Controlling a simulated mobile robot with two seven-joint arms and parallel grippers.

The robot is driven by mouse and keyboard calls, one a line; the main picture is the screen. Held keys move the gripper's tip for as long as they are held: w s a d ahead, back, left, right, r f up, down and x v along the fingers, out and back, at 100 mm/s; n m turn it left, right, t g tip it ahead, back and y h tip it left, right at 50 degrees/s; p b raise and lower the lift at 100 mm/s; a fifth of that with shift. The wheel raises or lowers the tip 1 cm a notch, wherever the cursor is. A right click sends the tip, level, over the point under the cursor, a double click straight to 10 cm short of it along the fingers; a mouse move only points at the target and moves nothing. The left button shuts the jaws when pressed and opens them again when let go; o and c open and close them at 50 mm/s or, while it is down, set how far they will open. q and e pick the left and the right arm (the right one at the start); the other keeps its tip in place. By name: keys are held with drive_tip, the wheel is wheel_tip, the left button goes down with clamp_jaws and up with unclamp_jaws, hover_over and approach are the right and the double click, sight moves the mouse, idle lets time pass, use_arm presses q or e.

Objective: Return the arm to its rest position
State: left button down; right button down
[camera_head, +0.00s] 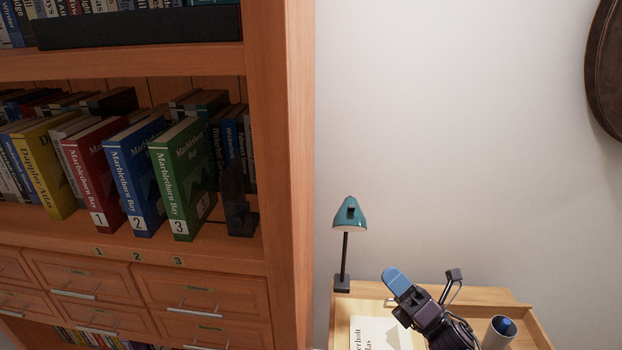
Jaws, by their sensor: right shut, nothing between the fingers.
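My right gripper (394,280) is at the lower right of the head view, above the small wooden desk. Its blue-tipped fingers are shut with nothing held, and they point up and to the left. The arm behind it comes in from the bottom edge. My left gripper does not show.
A bookcase (301,170) fills the left. Its shelf holds red (92,172), blue (135,175) and green (183,178) numbered books. A teal lamp (350,213), a pale book (378,334) and a cup (497,334) are on the desk (480,297). The air before the wall is free.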

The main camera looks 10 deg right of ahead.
drive_tip(key=w+d+f+m+t+h, duration=0.1)
drive_tip(key=w+d+m+t+h, duration=0.25)
drive_tip(key=m+h, duration=0.85)
drive_tip(key=s+f+m+g+h, duration=0.35)
drive_tip(key=f+m, duration=0.35)
drive_tip(key=m, duration=0.7)
drive_tip(key=s+f+m+g, duration=0.3)
drive_tip(key=s+f, duration=0.3)
drive_tip(key=s, duration=0.4)
drive_tip(key=s+f+m+g, duration=0.4)
drive_tip(key=s+f, duration=0.3)
drive_tip(key=s, duration=0.3)
drive_tip(key=shift+s+a+h, duration=0.15)
drive_tip(key=shift+a+h, duration=0.05)
drive_tip(key=shift+h, duration=0.15)
drive_tip(key=shift+f, duration=0.1)
